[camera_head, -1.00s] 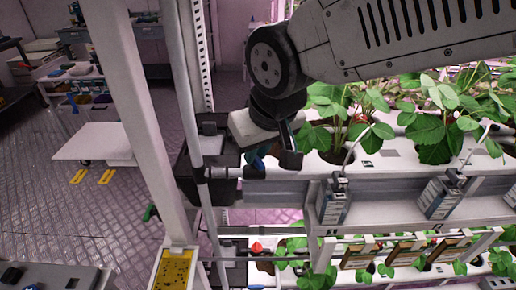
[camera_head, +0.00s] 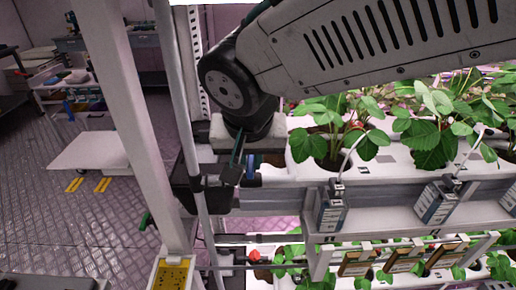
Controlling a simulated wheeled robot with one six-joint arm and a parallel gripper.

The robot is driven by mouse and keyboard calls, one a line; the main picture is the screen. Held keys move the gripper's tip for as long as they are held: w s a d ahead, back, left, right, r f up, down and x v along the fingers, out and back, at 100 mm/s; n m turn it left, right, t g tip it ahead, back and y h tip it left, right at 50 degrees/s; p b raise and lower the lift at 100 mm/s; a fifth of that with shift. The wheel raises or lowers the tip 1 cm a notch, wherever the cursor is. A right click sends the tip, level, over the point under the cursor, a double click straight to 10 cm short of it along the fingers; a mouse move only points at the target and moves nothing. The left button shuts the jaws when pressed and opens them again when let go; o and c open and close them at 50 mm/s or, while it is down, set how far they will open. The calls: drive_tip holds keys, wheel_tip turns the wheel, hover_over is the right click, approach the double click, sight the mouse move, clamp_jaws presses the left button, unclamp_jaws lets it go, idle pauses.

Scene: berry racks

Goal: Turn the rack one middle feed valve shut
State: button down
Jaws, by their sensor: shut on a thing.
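My gripper (camera_head: 244,162) points down at the left end of the upper visible rack tier, in front of the vertical pipe. It is shut on a small blue valve handle (camera_head: 252,166) beside the white feed pipe. The fingers and wrist hide most of the valve, so its exact angle is hard to tell. A red valve handle (camera_head: 254,255) shows on the lower tier, below my gripper and apart from it.
White planting channels (camera_head: 377,165) with leafy strawberry plants extend right. Grey sensor boxes (camera_head: 332,212) hang along the front. A white rack post (camera_head: 140,120) and a thin pipe stand close on the left. A green handle (camera_head: 146,220) is near the post.

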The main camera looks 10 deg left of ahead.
idle(0.3)
drive_tip(key=c, duration=1.4)
unclamp_jaws()
drive_tip(key=shift+c, duration=0.2)
drive_tip(key=v, duration=0.7)
drive_tip(key=shift+s+r, duration=0.2)
drive_tip(key=shift+r, duration=0.15)
